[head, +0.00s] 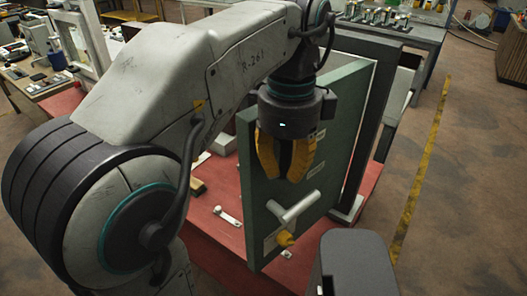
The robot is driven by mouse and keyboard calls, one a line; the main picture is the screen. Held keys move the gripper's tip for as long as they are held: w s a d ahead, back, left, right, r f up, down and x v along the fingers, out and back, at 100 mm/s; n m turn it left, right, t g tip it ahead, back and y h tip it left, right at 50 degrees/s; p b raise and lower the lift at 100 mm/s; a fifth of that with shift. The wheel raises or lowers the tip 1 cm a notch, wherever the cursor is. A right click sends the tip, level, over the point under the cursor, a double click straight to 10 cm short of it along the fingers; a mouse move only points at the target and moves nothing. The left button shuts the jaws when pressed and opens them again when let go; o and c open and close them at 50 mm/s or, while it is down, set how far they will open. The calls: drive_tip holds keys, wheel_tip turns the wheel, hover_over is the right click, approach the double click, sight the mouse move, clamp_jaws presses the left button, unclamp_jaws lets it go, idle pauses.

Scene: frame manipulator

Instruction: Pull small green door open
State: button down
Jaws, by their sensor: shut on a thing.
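The small green door (340,130) stands upright on a red table. It is at an angle to its dark frame (383,95), and a pale strip shows along its far edge. My gripper (292,178) points down at the door's upper part, above the handle. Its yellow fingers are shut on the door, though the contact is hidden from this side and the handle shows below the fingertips.
The red table top (228,178) carries small metal brackets (228,216). A grey workbench (415,32) stands behind. A cluttered desk (40,85) is at the left. Open brown floor with a yellow line (420,170) lies to the right.

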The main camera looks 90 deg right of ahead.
drive_tip(key=shift+s+a, duration=0.65)
drive_tip(key=shift+s, duration=0.25)
drive_tip(key=c, duration=1.2)
unclamp_jaws()
drive_tip(key=shift+o, duration=0.2)
wheel_tip(320, 180, up, 7)
drive_tip(key=shift+r, duration=0.15)
drive_tip(key=shift+s, duration=0.1)
